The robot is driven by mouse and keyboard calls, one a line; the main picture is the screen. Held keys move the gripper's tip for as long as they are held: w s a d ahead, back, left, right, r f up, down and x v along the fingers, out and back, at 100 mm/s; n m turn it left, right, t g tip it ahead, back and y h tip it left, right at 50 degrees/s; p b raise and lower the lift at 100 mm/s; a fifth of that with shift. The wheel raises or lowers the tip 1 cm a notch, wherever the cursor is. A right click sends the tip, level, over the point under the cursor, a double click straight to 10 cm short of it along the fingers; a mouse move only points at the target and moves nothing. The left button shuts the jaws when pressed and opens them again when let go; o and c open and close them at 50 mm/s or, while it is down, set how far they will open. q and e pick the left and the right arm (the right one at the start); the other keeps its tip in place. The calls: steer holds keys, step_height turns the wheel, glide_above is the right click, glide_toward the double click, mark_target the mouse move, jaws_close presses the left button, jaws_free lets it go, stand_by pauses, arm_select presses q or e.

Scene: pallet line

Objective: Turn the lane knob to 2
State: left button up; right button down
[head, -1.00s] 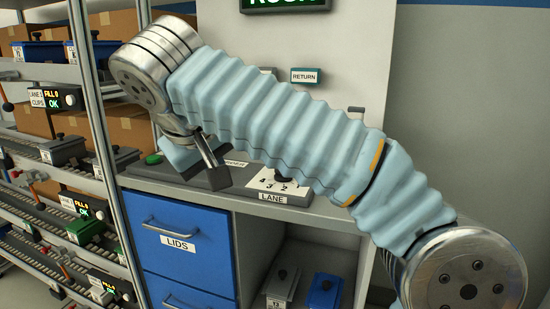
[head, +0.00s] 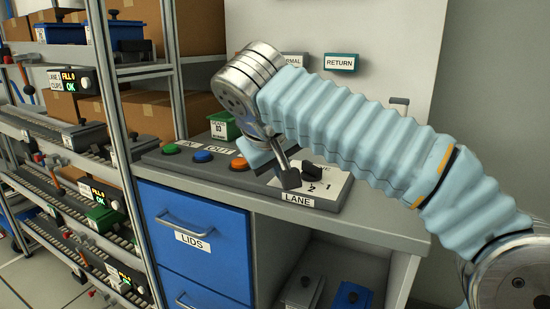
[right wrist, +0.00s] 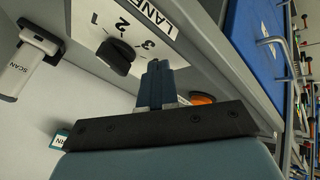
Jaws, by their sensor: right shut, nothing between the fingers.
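The lane knob (head: 318,170) is a black knob on a white plate (head: 334,192) numbered 1, 2 and 3, above a LANE label. In the right wrist view the knob (right wrist: 117,56) stands clear of the fingers, up and left of them; I cannot tell surely which number it points to. My right gripper (head: 290,180) hangs over the left part of the plate in the head view and hides some of it. In the right wrist view its fingers (right wrist: 156,84) are together and empty, close beside the knob without visible contact. My left gripper is not in view.
Green (head: 171,149), blue (head: 203,156) and orange (head: 239,164) buttons line the panel left of the plate. A green box (head: 223,125) stands behind them. Blue LIDS drawers (head: 190,226) are below; shelving is at left.

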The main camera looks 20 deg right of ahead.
mark_target(312, 170)
steer(key=shift+w+d+r, duration=0.1)
steer(key=shift+w+d, duration=0.05)
steer(key=shift+d, duration=0.8)
steer(key=shift+w+d+r, duration=0.1)
steer(key=shift+d, duration=0.8)
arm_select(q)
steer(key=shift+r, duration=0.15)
